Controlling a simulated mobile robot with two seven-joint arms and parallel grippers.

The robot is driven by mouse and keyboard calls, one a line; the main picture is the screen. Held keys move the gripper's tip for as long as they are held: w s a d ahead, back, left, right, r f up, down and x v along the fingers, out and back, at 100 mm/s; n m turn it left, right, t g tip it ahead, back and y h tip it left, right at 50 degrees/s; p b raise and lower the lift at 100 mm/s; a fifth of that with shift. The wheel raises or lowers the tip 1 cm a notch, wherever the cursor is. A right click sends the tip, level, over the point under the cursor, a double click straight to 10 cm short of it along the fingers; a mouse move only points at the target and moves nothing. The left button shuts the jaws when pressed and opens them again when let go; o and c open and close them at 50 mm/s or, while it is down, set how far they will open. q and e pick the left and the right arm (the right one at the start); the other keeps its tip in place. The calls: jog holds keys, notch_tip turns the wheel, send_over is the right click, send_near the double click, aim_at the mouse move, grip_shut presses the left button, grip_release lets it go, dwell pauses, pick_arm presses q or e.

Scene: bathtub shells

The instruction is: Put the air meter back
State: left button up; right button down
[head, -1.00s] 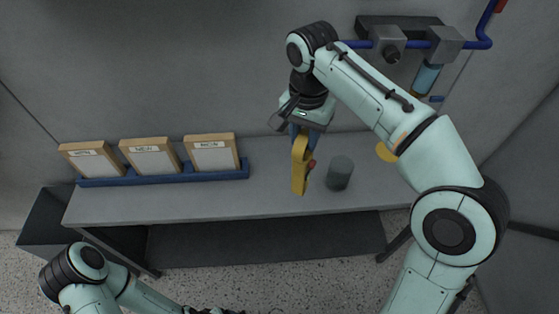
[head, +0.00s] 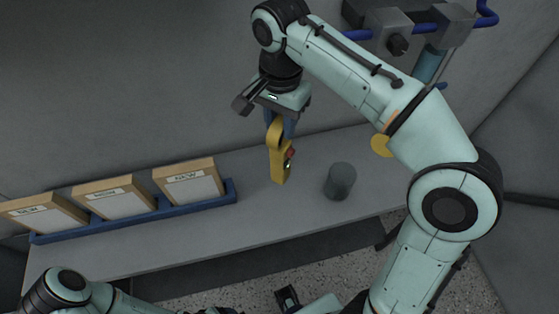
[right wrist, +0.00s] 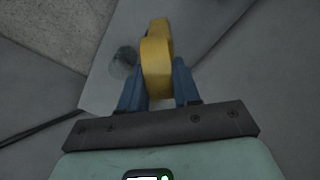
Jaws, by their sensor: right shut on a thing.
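The air meter (head: 278,160) is a yellow handheld tool with a small red part on its side. My right gripper (head: 279,124) is shut on its upper end, and the tool hangs down over the grey bench. In the right wrist view the yellow body (right wrist: 157,62) sits between the blue fingers (right wrist: 158,88). A dark grey cylinder (head: 340,181) stands on the bench to the right of the tool, apart from it; it also shows in the right wrist view (right wrist: 123,62).
A blue rack (head: 140,215) with three labelled wooden frames (head: 188,182) is on the left of the bench (head: 250,222). Blue pipe fittings (head: 395,30) are on the back wall. A yellow disc (head: 381,146) shows beside my right arm. The bench between rack and cylinder is clear.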

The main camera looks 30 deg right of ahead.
aim_at(280, 154)
notch_tip(280, 154, down, 6)
jog(key=shift+w+b, duration=0.15)
jog(key=shift+b, duration=0.45)
jog(key=shift+f+b, duration=0.5)
jog(key=shift+f, duration=2)
jog(key=shift+w, duration=0.1)
jog(key=shift+f, duration=0.15)
jog(key=c, duration=0.8)
grip_release()
